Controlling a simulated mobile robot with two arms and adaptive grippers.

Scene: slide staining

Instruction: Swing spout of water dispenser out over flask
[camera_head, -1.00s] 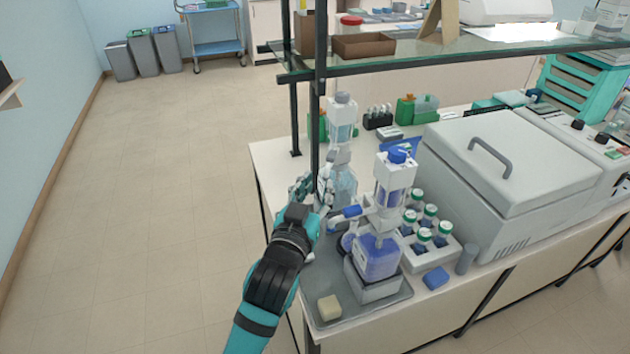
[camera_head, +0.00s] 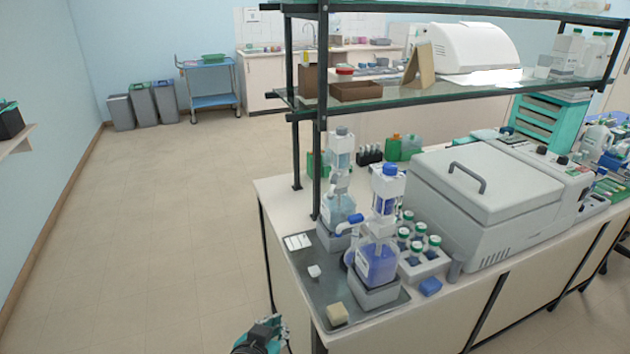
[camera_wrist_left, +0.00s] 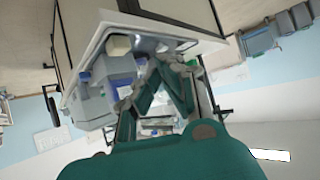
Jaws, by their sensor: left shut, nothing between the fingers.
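Two bottle-top dispensers stand on a grey tray at the near left corner of the bench. The rear one (camera_head: 341,207) holds pale, clear-looking liquid, which fits water. The front one (camera_head: 378,262) holds blue-violet liquid. A thin spout with a blue end (camera_head: 348,224) shows between them; I cannot tell which dispenser it belongs to. I cannot pick out a separate flask with certainty. My left gripper (camera_head: 268,333) is low at the bottom edge, off the bench's left side, apart from the dispensers. Its fingers (camera_wrist_left: 168,65) are shut and empty. My right gripper is not in view.
The grey tray (camera_head: 335,285) also carries a small white piece (camera_head: 314,271), a cream block (camera_head: 337,314) and a white card (camera_head: 299,241). A rack of green-capped bottles (camera_head: 423,265) and a large grey lidded machine (camera_head: 490,200) stand to the right. Shelf posts rise behind. The floor at left is clear.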

